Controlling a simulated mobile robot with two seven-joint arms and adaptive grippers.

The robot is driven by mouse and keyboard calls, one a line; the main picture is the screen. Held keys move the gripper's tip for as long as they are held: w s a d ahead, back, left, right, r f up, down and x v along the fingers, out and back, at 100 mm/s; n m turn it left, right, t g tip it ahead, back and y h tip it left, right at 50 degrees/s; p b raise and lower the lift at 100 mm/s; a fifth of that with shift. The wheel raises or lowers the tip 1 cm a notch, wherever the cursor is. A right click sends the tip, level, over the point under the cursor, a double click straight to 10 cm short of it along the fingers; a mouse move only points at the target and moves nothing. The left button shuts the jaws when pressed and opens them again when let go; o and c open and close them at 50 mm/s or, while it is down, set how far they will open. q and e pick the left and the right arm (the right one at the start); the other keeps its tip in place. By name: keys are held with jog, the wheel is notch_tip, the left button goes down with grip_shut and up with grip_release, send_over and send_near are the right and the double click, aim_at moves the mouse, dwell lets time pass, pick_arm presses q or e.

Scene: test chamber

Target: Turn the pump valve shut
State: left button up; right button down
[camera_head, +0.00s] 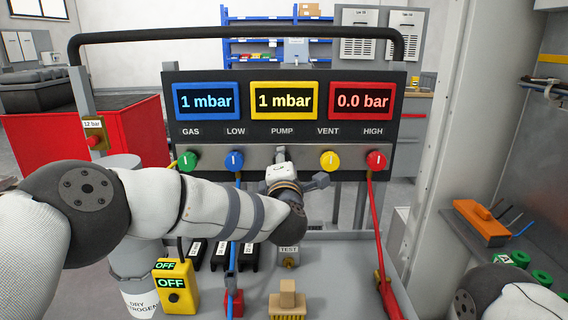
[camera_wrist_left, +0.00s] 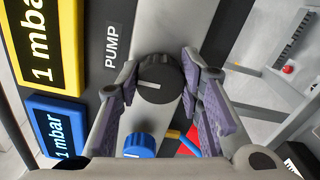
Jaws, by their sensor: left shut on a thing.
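The pump valve is a round black knob (camera_wrist_left: 160,78) with a short pale mark, below the PUMP label (camera_wrist_left: 115,46) in the left wrist view. The mark runs roughly across that picture. My left gripper (camera_wrist_left: 158,70) has its two purple-padded fingers on either side of the knob, closed on it. In the head view my left gripper (camera_head: 296,180) is at the panel under the PUMP label (camera_head: 282,131) and hides the knob. The yellow pump display (camera_head: 285,101) reads 1 mbar. My right arm shows at the lower right; its gripper is out of view.
Green (camera_head: 187,161) and blue (camera_head: 234,161) knobs sit left of my gripper, yellow (camera_head: 330,160) and red (camera_head: 376,161) knobs right. A red hose (camera_head: 371,220) hangs at right. A wooden brush (camera_head: 288,299) and yellow OFF box (camera_head: 176,287) stand below.

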dwell(0.4)
pick_arm(q)
jog(key=o, duration=1.2)
jog(key=shift+c, duration=0.2)
jog(key=s, duration=1.2)
